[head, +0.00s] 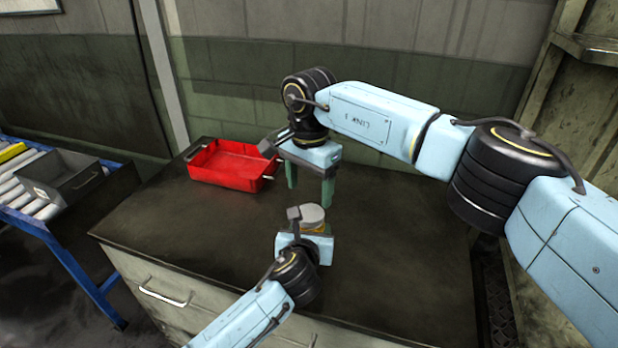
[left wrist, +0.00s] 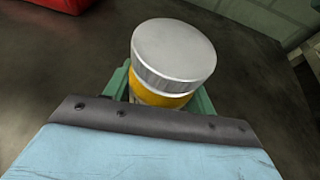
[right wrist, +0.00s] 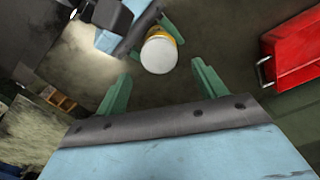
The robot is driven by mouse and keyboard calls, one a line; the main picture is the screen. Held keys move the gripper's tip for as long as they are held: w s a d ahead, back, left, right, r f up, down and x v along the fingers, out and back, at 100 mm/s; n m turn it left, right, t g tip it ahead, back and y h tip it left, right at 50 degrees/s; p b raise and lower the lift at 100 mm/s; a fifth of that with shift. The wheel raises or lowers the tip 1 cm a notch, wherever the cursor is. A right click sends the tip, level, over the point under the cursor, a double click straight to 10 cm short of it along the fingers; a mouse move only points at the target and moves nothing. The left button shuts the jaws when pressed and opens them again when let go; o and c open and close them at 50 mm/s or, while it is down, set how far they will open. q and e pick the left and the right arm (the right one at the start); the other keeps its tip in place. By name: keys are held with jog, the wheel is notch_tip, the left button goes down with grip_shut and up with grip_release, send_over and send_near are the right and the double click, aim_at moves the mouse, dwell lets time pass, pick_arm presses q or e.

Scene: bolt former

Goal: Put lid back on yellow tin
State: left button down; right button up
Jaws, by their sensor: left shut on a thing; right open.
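The yellow tin (head: 317,230) stands upright at the counter's middle, with the silver-grey lid (head: 312,213) on top. In the left wrist view the lid (left wrist: 174,50) covers the tin's top, and the tin's yellow side (left wrist: 178,99) shows below it. I cannot tell whether it is pressed fully down. My left gripper (head: 306,238) is shut on the tin from the near side. My right gripper (head: 310,194) is open and empty, fingers pointing down, just behind and above the tin. In the right wrist view the lid (right wrist: 159,56) lies beyond the open fingertips, apart from them.
A red tray (head: 232,162) stands on the counter (head: 180,228) at the back left. It is also in the right wrist view (right wrist: 295,50). A grey bin (head: 70,180) sits on a roller conveyor at the far left. The counter right of the tin is clear.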

aim_at(307, 213)
pick_arm(q)
jog(key=shift+r, duration=0.1)
pick_arm(e)
jog(key=shift+f, duration=3.2)
jog(key=c, duration=1)
pick_arm(q)
jog(key=shift+d, duration=0.2)
pick_arm(e)
jog(key=m, duration=0.6)
jog(key=shift+w, duration=0.1)
jog(key=shift+r, duration=0.1)
jog(key=o, duration=1)
jog(key=shift+a, duration=0.1)
pick_arm(q)
jog(key=shift+a, duration=0.15)
pick_arm(e)
jog(key=shift+o, duration=0.4)
pick_arm(q)
jog(key=shift+w+a, duration=0.1)
jog(key=shift+a, duration=0.05)
pick_arm(e)
jog(key=shift+s+a, duration=0.1)
jog(key=shift+s, duration=0.1)
